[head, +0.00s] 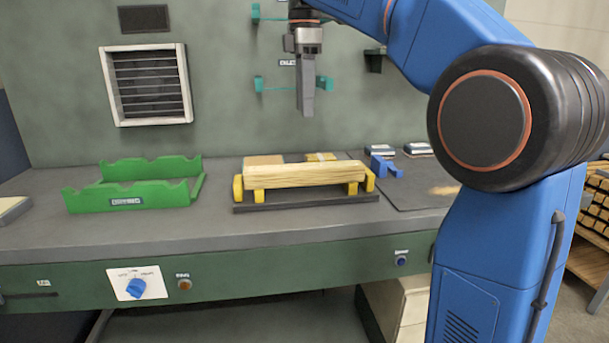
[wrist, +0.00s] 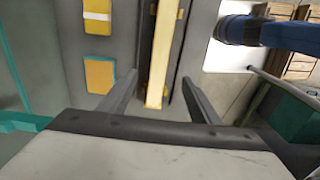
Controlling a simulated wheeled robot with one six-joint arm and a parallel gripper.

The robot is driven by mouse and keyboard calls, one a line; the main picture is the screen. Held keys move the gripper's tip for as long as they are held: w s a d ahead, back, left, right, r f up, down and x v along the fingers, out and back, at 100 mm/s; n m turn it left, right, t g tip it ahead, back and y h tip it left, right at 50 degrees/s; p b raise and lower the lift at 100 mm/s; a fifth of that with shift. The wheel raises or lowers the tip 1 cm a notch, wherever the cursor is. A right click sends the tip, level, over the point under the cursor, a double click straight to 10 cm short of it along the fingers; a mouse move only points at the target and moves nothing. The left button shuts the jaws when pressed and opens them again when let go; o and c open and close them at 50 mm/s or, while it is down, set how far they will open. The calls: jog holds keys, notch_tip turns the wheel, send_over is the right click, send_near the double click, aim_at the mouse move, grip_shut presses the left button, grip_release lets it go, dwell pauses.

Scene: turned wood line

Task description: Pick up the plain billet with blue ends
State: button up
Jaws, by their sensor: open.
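A long pale wooden billet (head: 305,174) lies level across yellow supports (head: 258,189) on a dark base (head: 305,202) on the bench. I cannot make out blue on its ends. My gripper (head: 306,112) hangs above the billet in the head view, well clear of it, pointing down. In the wrist view the billet (wrist: 163,55) runs lengthwise between the two open fingers of my gripper (wrist: 160,78), with nothing held.
A green notched cradle (head: 135,190) stands empty on the bench at left. A small blue bracket (head: 385,167) sits right of the billet. Green wall brackets (head: 325,83) stick out behind my gripper. The bench front between cradle and billet is clear.

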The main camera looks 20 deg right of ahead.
aim_at(305, 166)
notch_tip(305, 166, down, 17)
jog(key=shift+r, duration=0.1)
dwell(0.7)
grip_shut()
